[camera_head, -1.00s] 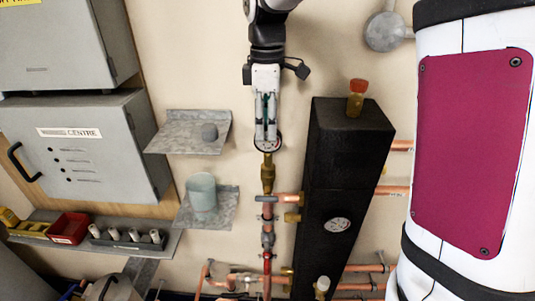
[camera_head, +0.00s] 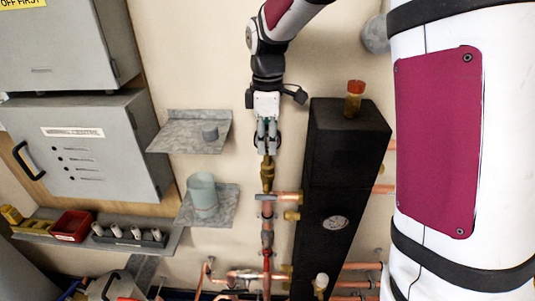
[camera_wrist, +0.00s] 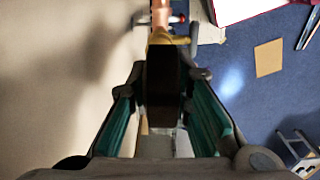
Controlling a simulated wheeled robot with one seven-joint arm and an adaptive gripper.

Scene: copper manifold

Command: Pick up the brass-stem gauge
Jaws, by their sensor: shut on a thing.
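The brass-stem gauge shows in the head view as a dark round rim (camera_head: 279,141) behind my fingers, with brass below it in line with the vertical copper pipe (camera_head: 267,242). My gripper (camera_head: 267,148) comes down from above and is shut on the gauge. In the wrist view the gauge (camera_wrist: 163,85) is a dark body seen nearly edge-on between my two green-lined fingers (camera_wrist: 165,98), with brass beyond it. Its dial is hidden. I cannot tell whether its stem is free of the fitting below.
A black column (camera_head: 345,165) stands close to the right, with a red-capped brass part (camera_head: 354,98) on top and a dial (camera_head: 335,222) on its front. Grey shelves (camera_head: 188,133) and a pale cup (camera_head: 202,190) are on the left. Copper pipes run below.

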